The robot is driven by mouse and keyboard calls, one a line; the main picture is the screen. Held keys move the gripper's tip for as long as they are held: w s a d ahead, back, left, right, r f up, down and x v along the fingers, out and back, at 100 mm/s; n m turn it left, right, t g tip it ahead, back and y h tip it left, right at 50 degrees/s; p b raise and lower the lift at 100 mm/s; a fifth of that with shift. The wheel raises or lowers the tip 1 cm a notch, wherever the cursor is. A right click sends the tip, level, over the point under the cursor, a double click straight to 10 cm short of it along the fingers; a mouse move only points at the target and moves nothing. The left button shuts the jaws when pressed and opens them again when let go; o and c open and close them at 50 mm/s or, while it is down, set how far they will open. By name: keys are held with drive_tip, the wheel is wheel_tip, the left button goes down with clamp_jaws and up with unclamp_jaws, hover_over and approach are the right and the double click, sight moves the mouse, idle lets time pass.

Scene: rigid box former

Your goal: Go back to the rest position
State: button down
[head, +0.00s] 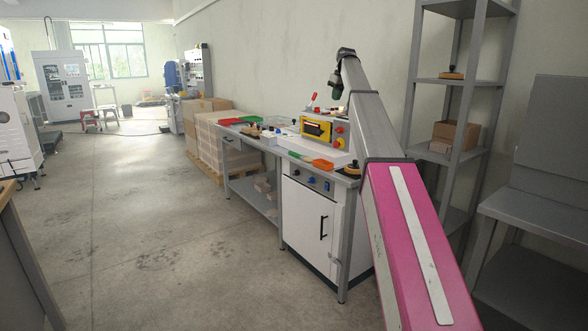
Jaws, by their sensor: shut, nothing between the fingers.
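My arm rises from the lower right, pink then grey, and bends over at a dark wrist high above the workbench. My gripper (336,94) hangs small and dark below that wrist, in front of the pale wall. It is shut, and I see nothing held in it. It appears above the yellow-framed control panel (317,128) and apart from it. The fingertips are too small to make out in detail.
The workbench (300,172) carries red, green and orange trays and small parts, with a white cabinet (305,220) below. A grey shelf rack (451,81) and a grey table (525,207) stand at right. Cartons (214,140) stand behind the bench. The floor at left is open.

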drive_tip(key=s+f+m, duration=0.1)
drive_tip(key=s+f, duration=0.6)
drive_tip(key=f, duration=0.6)
drive_tip(key=s+f+m+g+h, duration=0.1)
drive_tip(key=s+f+m, duration=0.1)
drive_tip(key=s+f, duration=0.9)
drive_tip(key=s+f+m, duration=0.1)
drive_tip(key=s+f, duration=0.3)
drive_tip(key=f, duration=1.2)
drive_tip(key=s+f+m, duration=0.1)
drive_tip(key=s+f, duration=0.5)
drive_tip(key=s, duration=0.4)
drive_tip(key=s+f+m+g, duration=0.1)
drive_tip(key=s+f, duration=0.6)
drive_tip(key=s, duration=0.4)
drive_tip(key=s+f+m+h, duration=0.1)
drive_tip(key=s+f, duration=0.6)
drive_tip(key=s, duration=0.3)
drive_tip(key=shift+s+a+f+g, duration=0.15)
drive_tip(key=shift+s+g, duration=0.15)
drive_tip(key=shift+s, duration=0.05)
